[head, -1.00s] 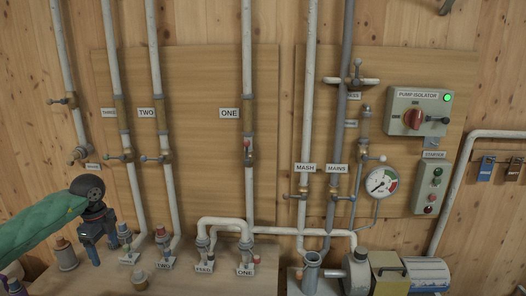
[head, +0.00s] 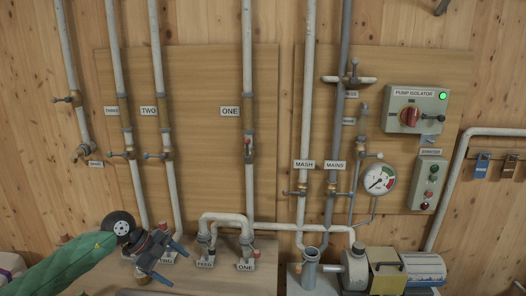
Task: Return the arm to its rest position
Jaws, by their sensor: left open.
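My left arm in its green sleeve (head: 68,262) comes in from the lower left. My left gripper (head: 172,262) is open, with its fingers pointing right. It is in front of the low pipe stubs and partly hides the labels there. Nothing shows between its fingers. My right gripper is not in view.
A wooden bench (head: 225,280) with the looped feed pipe (head: 226,217) lies right of the gripper. Vertical pipes with valves run up the wall boards. A pump (head: 356,270), a gauge (head: 379,179), the pump isolator (head: 416,110) and the starter box (head: 428,185) are at the right.

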